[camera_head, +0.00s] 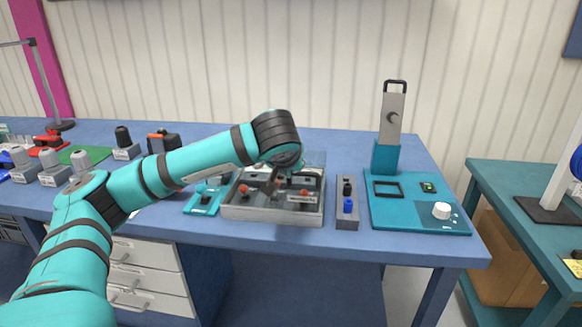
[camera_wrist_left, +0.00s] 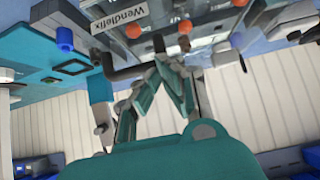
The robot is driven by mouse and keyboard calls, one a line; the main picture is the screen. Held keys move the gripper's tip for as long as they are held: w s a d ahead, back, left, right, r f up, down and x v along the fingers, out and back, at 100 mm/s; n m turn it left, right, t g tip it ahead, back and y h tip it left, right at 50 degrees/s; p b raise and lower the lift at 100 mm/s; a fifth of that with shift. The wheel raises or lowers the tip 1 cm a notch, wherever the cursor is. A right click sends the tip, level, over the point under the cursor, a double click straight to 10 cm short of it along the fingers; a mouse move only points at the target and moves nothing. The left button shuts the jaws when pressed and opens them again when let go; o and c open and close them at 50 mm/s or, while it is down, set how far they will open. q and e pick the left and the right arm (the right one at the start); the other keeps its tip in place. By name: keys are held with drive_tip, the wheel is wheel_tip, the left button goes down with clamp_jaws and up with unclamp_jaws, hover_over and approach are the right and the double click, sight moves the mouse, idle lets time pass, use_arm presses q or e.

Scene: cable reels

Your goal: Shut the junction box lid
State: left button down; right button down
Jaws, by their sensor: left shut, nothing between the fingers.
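The junction box (camera_head: 232,212) is a shallow grey open-topped box on the blue table, with orange-red knobs inside. A clear pane, apparently its lid (camera_head: 316,158), shows behind the box's back edge; its see-through surface makes its exact angle hard to tell. My left gripper (camera_head: 275,186) points down over the middle of the box, partly hidden by my wrist. In the left wrist view its fingertips (camera_wrist_left: 160,64) meet with nothing between them, close to a dark bar. The box front (camera_wrist_left: 118,16) shows there with a "Wendlefix" label. I cannot tell whether the fingers touch the lid.
A grey block with black and blue knobs (camera_head: 347,208) stands close right of the box. Beyond it is a teal board (camera_head: 400,218) with a tall grey-and-teal stand (camera_head: 391,125). A small teal plate (camera_head: 203,201) lies left of the box. Several grey fittings crowd the left.

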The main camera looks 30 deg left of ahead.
use_arm(q)
drive_tip(key=shift+s+d+f+t+b, duration=0.1)
drive_tip(key=shift+s+f+t+b, duration=0.2)
drive_tip(key=shift+f, duration=0.2)
use_arm(e)
drive_tip(key=shift+a+f, duration=0.45)
drive_tip(key=shift+f, duration=0.2)
drive_tip(key=shift+d+r, duration=0.1)
drive_tip(key=shift+d, duration=0.05)
